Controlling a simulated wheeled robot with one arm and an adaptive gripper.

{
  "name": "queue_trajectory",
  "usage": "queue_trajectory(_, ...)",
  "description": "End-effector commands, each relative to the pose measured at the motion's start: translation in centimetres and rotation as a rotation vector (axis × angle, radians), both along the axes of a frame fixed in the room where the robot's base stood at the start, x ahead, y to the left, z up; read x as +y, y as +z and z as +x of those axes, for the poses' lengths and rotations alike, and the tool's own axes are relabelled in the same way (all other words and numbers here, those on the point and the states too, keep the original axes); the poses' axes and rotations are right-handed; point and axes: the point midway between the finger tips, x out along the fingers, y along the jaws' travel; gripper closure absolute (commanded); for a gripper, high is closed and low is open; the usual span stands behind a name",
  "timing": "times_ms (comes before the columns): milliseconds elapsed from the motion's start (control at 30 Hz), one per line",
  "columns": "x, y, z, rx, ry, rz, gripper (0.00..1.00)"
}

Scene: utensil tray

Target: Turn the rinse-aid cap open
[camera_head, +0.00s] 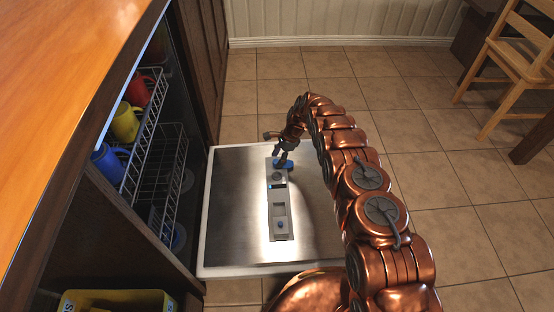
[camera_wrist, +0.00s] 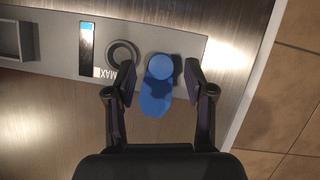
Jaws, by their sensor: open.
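The blue rinse-aid cap (camera_wrist: 158,92) sits on the grey dispenser panel (camera_wrist: 60,42) on the inner face of the lowered dishwasher door. It has a round top and a wider tab that points toward my gripper. The cap also shows as a small blue patch in the head view (camera_head: 290,164), partly hidden by my gripper. My gripper (camera_wrist: 161,74) is open, with one finger on each side of the cap's round part. A gap shows beside each finger, and I cannot tell the height between fingertips and panel.
A dark ring marked MAX (camera_wrist: 122,54) lies left of the cap. The steel door (camera_head: 235,200) is otherwise clear. Wire racks (camera_head: 152,150) with a red mug (camera_head: 137,91), a yellow mug (camera_head: 125,122) and a blue mug (camera_head: 107,162) stand inside the dishwasher at left.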

Motion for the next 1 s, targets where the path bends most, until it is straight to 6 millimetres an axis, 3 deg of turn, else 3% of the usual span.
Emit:
queue_trajectory(600, -3.5, 9.1, 1.2, -0.003, 0.0, 0.0, 0.46)
queue_trajectory(1000, -3.8, 9.9, 1.3, -0.002, -0.001, 0.0, 0.46)
